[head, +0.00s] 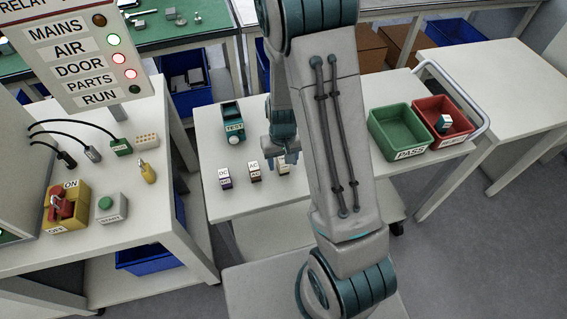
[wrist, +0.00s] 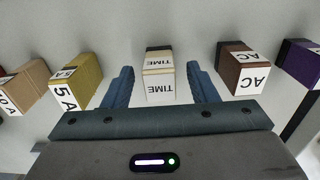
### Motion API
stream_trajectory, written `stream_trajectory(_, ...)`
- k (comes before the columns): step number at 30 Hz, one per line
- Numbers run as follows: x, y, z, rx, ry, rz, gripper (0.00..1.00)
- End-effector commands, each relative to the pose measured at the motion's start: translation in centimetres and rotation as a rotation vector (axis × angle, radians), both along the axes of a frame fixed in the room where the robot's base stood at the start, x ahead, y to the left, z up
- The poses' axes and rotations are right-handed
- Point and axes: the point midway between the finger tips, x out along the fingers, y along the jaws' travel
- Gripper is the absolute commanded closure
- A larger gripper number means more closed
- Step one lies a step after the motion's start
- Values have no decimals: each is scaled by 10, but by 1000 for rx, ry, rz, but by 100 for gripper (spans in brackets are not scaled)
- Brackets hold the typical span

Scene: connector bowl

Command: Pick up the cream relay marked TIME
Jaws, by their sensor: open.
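The cream relay marked TIME (wrist: 159,82) stands on the white table in the wrist view, its lettering upside down there. My gripper (wrist: 160,80) is open, with one blue finger on each side of the relay and a gap showing on both sides. In the head view the cream relay (head: 284,168) is a small pale block at the right end of a short row, partly hidden by my arm. My gripper (head: 285,157) is right above and around it there.
In the wrist view a brown relay marked AC (wrist: 243,72) stands to the right, with a purple one (wrist: 298,62) beyond. A yellow relay marked 5A (wrist: 78,82) stands to the left. The green PASS bin (head: 398,132) and a red bin (head: 443,118) stand at the table's right.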

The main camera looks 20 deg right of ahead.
Motion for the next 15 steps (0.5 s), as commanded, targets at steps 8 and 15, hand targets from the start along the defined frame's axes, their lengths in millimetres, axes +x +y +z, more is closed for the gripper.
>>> stream_trajectory(8,0,0,0,0,0,0,72)
stream_trajectory(15,0,0,0,0,0,0,96)
